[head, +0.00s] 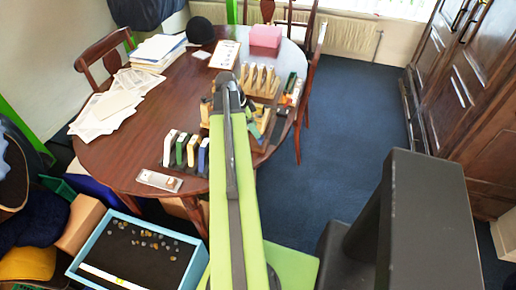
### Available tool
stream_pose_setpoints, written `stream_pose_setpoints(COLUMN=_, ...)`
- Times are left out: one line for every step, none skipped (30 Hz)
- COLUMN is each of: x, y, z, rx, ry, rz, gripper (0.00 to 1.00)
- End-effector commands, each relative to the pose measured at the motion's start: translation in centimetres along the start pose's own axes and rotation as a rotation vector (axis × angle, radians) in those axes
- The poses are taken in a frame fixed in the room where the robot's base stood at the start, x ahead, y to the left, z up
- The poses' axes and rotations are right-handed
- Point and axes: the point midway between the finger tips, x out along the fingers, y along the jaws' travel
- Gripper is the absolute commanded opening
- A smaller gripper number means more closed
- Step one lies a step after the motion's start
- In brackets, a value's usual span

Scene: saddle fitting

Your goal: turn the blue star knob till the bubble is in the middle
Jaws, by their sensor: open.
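No blue star knob and no bubble can be made out in the head view. A small pale metal plate (160,180) lies at the near edge of the round brown table (120,165); its details are too small to read. Several upright coloured pieces, white, green, yellow and blue, stand in a dark rack (170,166) just behind it. My green arm rises from the bottom middle and crosses in front of the table, hiding part of its right side. My gripper cannot be picked out; it is hidden behind the arm or out of the picture.
Wooden-handled tools (262,80) stand in a rack on the table's right side. Papers (105,112) and a pink box (265,36) lie farther back. A blue-rimmed tray (190,275) is at lower left. Chairs surround the table. Blue carpet (360,130) is clear toward the dark cabinet (470,90).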

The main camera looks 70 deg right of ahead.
Motion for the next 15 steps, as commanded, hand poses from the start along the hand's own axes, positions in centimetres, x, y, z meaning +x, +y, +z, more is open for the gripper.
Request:
stream_pose_setpoints(x=2.1, y=0.0, z=0.3, rx=0.002, ry=0.000, rz=0.000, gripper=0.51)
stream_pose_setpoints(x=2.7, y=0.0, z=0.3, rx=0.002, ry=0.000, rz=0.000, gripper=0.51)
stream_pose_setpoints(x=3.4, y=0.0, z=0.3, rx=0.001, ry=0.000, rz=0.000, gripper=0.51)
stream_pose_setpoints(x=3.8, y=0.0, z=0.3, rx=0.001, ry=0.000, rz=0.000, gripper=0.51)
stream_pose_setpoints(x=4.2, y=0.0, z=0.3, rx=0.000, ry=0.000, rz=0.000, gripper=0.51)
stream_pose_setpoints(x=4.6, y=0.0, z=0.2, rx=0.000, ry=0.000, rz=0.000, gripper=0.51)
stream_pose_setpoints(x=4.9, y=0.0, z=0.2, rx=0.000, ry=0.000, rz=0.000, gripper=0.51)
stream_pose_setpoints(x=5.1, y=0.0, z=0.2, rx=0.001, ry=0.000, rz=0.000, gripper=0.51)
stream_pose_setpoints(x=5.3, y=0.0, z=0.1, rx=0.001, ry=0.000, rz=0.000, gripper=0.51)
stream_pose_setpoints(x=5.5, y=0.0, z=0.1, rx=0.001, ry=0.000, rz=0.000, gripper=0.51)
stream_pose_setpoints(x=5.5, y=0.0, z=0.0, rx=0.001, ry=0.000, rz=0.000, gripper=0.51)
stream_pose_setpoints(x=5.6, y=0.0, z=0.0, rx=0.001, ry=0.000, rz=0.000, gripper=0.51)
stream_pose_setpoints(x=5.6, y=0.0, z=0.0, rx=0.001, ry=0.000, rz=0.000, gripper=0.51)
stream_pose_setpoints(x=5.6, y=0.0, z=-0.1, rx=0.001, ry=0.000, rz=0.000, gripper=0.51)
stream_pose_setpoints(x=5.5, y=0.0, z=-0.1, rx=0.001, ry=0.000, rz=0.000, gripper=0.51)
